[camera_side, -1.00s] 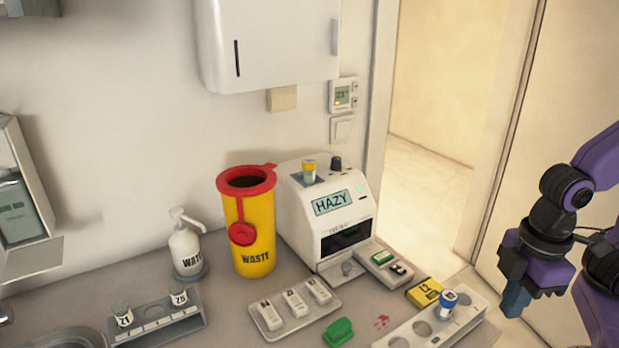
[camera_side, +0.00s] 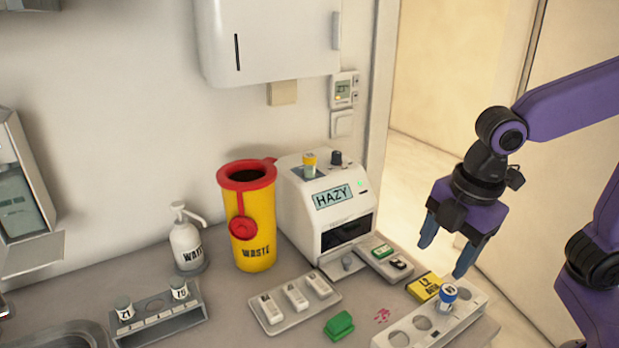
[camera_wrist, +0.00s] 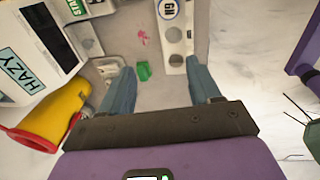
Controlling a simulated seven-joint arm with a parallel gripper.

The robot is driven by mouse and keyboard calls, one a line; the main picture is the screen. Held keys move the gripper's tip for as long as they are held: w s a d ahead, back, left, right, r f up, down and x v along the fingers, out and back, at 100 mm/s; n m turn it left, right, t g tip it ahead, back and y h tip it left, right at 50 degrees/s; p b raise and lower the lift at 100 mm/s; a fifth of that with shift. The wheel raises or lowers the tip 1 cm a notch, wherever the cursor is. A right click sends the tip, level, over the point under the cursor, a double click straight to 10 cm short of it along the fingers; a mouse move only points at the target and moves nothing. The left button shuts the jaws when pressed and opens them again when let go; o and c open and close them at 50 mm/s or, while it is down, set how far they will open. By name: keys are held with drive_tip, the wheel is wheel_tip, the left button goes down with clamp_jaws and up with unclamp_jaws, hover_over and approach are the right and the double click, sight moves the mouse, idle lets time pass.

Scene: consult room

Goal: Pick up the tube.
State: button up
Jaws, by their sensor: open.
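My gripper (camera_side: 446,256) is open and empty, above the right end of the counter. In the wrist view its two fingers (camera_wrist: 161,78) are spread apart. A tube with a blue cap (camera_side: 449,295) stands upright in the white rack (camera_side: 402,341) at the lower right, below my gripper. Its cap also shows at the top of the wrist view (camera_wrist: 168,10). A tube with a yellow cap (camera_side: 309,164) stands in the top of the white machine (camera_side: 303,219). Two white-capped tubes (camera_side: 124,309) (camera_side: 179,289) stand in the grey rack (camera_side: 160,334) at the left.
A yellow waste bin (camera_side: 258,225) and a pump bottle (camera_side: 186,250) stand left of the machine. A tray of cassettes (camera_side: 322,302), a green block (camera_side: 339,325) and a yellow box (camera_side: 424,287) lie in front. A pink smear (camera_side: 382,316) marks the counter.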

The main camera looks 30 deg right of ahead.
drive_tip(key=w+a+r+n+t, duration=0.1)
drive_tip(key=w+a+r+n, duration=0.25)
drive_tip(key=w, duration=0.35)
drive_tip(key=w+a+r+n+t, duration=0.1)
drive_tip(key=w+a+r+n, duration=0.1)
drive_tip(key=w+r+n, duration=0.45)
drive_tip(key=n+t+h, duration=0.2)
drive_tip(key=n, duration=0.3)
approach(310, 156)
drive_tip(key=x, duration=1.1)
drive_tip(key=shift+s+f, duration=0.1)
clamp_jaws()
